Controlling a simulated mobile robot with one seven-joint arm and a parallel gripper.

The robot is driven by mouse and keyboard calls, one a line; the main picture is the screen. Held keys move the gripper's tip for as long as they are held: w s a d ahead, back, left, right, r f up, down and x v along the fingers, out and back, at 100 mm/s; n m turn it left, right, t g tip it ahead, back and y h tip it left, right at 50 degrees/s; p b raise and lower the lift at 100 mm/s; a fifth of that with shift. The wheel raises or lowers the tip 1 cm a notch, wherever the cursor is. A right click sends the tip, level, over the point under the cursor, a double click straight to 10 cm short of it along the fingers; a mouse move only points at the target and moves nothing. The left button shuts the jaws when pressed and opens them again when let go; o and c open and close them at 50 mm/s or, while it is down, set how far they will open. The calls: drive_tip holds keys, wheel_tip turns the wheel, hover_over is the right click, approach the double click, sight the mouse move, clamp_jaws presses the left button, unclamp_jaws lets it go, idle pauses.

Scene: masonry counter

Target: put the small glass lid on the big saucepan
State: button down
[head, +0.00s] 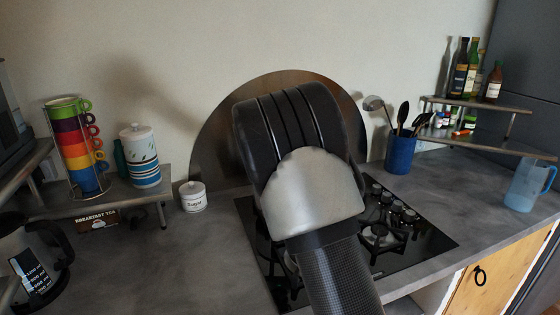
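I see neither the small glass lid nor the big saucepan in the head view. A large part of my arm fills the middle of the view and stands in front of the black gas hob (418,240). It hides the left and centre of the hob, so I cannot tell what is on those parts. The burner at the right of the hob shows and is bare. My gripper's fingers do not show.
A stack of coloured cups (75,145), a striped canister (140,157) and a sugar jar (193,197) are at the left. A blue utensil pot (400,155), a shelf with bottles (480,103) and a blue jug (524,186) are at the right. The front-left counter (175,265) is clear.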

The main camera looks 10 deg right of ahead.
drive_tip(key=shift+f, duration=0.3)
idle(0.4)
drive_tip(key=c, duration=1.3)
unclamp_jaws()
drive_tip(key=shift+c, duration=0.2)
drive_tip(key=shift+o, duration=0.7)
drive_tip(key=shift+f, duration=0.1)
